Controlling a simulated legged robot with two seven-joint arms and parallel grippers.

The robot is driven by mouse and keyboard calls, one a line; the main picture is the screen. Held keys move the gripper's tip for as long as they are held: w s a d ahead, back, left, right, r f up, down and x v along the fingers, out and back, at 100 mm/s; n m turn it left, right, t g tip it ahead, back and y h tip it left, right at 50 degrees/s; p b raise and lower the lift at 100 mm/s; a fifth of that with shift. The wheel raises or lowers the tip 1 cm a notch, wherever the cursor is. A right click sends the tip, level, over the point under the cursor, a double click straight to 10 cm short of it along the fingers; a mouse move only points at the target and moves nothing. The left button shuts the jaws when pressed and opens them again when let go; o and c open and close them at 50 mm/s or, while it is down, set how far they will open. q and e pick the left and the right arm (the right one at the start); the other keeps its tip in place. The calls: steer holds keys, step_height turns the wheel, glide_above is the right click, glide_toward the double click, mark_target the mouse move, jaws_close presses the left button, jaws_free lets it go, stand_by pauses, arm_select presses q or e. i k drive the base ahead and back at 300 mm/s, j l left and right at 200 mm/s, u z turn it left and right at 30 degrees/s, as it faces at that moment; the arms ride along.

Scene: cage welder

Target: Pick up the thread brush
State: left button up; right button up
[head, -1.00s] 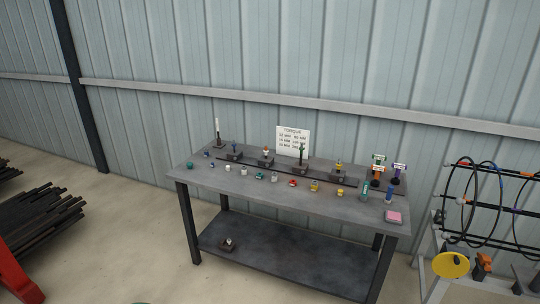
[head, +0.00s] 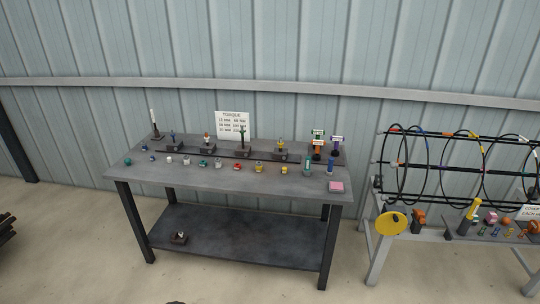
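I cannot tell for sure which item is the thread brush; the items on the workbench are small at this distance. A dark grey workbench (head: 200,180) stands against the wall in the head view. A tall thin white-topped item (head: 154,123) stands upright at its back left corner. Several small coloured items stand in rows along the top. Blue (head: 331,163) and teal (head: 307,165) upright items stand near the right end. A small item on a dark base (head: 179,238) sits on the lower shelf. Neither of my grippers is in view.
A white sign (head: 233,122) stands at the bench's back. A pink block (head: 336,187) lies at its front right corner. A rack with black hoops (head: 440,165) and a yellow disc (head: 391,224) stands to the right. Floor (head: 80,240) in front of the bench looks clear.

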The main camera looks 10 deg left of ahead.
mark_target(306, 170)
steer(key=i+l, duration=0.2)
steer(key=i, duration=0.45)
steer(key=i+l, duration=0.15)
steer(key=i, duration=0.45)
steer(key=i+l, duration=0.2)
steer(key=i, duration=0.45)
steer(key=z, duration=0.05)
